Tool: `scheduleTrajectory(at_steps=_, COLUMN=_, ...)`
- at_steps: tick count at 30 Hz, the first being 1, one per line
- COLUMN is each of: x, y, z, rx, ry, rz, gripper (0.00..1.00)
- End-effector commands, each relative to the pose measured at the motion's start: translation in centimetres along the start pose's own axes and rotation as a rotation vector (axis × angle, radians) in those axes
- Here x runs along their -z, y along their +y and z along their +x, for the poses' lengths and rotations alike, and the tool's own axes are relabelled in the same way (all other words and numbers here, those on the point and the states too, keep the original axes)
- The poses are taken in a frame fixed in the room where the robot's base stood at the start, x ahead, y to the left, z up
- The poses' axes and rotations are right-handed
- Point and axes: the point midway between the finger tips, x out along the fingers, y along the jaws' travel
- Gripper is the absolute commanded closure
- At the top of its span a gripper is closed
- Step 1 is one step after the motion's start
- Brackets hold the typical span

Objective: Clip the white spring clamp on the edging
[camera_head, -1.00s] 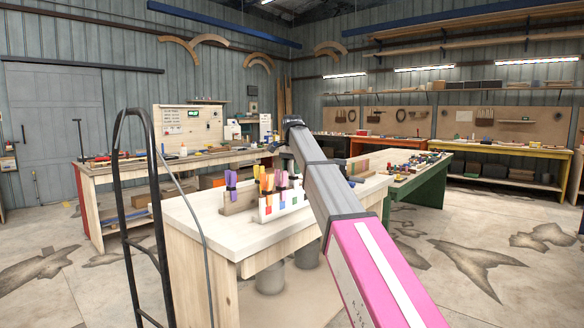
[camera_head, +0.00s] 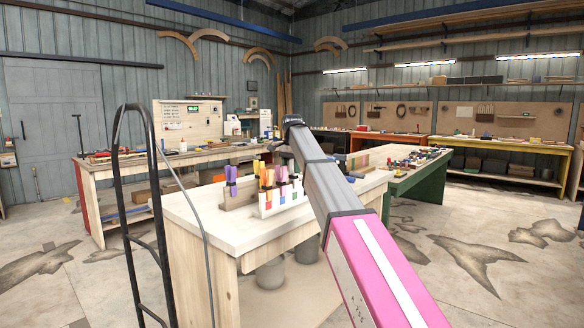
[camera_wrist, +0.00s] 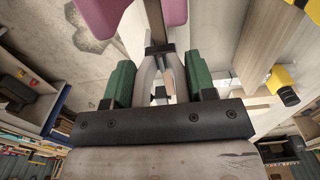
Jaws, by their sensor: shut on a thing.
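In the wrist view my gripper (camera_wrist: 160,88) has its green finger pads closed on a pale, off-white spring clamp (camera_wrist: 148,78). The clamp's curved arms lie between the pads, and a dark bar and block show just beyond it. Two plum-coloured shapes stand out of focus at the top of that view; I cannot tell what they are. In the head view my arm hides most of the gripper. I cannot pick out the edging for sure in either view.
A pale wooden bench (camera_head: 190,222) stands in front of me, with a white rack of coloured clamps (camera_head: 283,198) and a purple clamp (camera_head: 231,180) on a wooden block. A black hand-truck frame (camera_head: 122,190) stands at left. A green table (camera_head: 425,185) stands behind, at right.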

Motion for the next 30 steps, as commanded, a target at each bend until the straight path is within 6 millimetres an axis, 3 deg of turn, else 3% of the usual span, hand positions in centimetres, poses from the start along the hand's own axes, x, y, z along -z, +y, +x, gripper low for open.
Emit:
scheduleTrajectory(at_steps=27, x=0.0, y=0.0, z=1.0, rx=0.000, ry=0.000, rz=0.000, gripper=0.81)
scheduleTrajectory(at_steps=28, x=0.0, y=0.0, z=1.0, rx=0.000, ry=0.000, rz=0.000, gripper=0.40)
scheduleTrajectory(at_steps=30, x=0.0, y=0.0, z=1.0, rx=0.000, ry=0.000, rz=0.000, gripper=0.20)
